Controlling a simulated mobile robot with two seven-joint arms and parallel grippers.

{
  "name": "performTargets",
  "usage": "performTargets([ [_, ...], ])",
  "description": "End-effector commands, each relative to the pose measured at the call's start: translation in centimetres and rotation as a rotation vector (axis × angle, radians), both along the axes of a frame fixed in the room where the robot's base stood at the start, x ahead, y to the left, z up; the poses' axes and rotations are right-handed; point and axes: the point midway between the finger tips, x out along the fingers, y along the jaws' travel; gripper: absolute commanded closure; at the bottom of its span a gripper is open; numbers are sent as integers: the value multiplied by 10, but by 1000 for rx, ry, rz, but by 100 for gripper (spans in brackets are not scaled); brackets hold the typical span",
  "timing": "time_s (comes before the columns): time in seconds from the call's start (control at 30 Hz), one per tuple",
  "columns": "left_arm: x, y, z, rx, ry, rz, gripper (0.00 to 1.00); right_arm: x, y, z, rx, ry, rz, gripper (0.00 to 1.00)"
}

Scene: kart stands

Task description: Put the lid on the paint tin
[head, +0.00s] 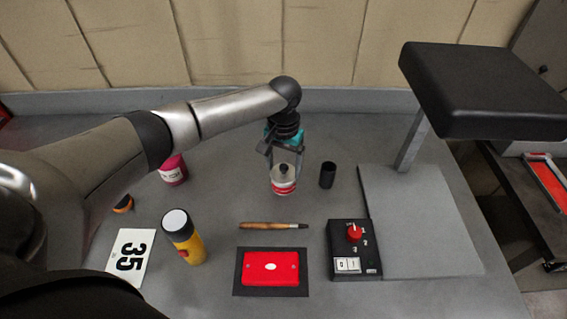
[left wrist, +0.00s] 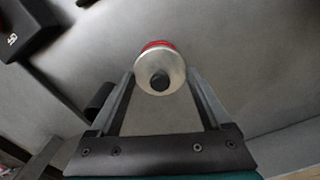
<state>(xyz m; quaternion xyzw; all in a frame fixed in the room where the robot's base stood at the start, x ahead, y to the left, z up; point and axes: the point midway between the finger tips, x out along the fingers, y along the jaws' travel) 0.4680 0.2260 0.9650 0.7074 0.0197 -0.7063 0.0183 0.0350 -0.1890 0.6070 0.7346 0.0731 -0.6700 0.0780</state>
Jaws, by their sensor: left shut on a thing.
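The paint tin (head: 283,187), white with red bands, stands upright on the grey table at the middle back. The pale round lid (head: 281,171) with a dark knob is at the tin's top; whether it is seated or just above I cannot tell. My left gripper (head: 285,176) reaches down over the tin, its fingers shut on the lid. In the left wrist view the lid (left wrist: 149,82) lies between the fingertips (left wrist: 160,78), and a red edge of the tin (left wrist: 157,44) shows beyond it. My right gripper is not in view.
A black cup (head: 327,175) stands close right of the tin. A black seat (head: 480,85) overhangs the right.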

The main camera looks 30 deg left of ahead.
Motion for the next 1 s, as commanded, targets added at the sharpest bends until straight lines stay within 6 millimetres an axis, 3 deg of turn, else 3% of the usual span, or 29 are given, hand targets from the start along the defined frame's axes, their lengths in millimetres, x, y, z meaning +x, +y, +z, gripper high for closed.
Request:
performTargets([
  [1.0, 0, -1, 1, 0, 1, -1, 71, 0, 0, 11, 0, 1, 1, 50],
])
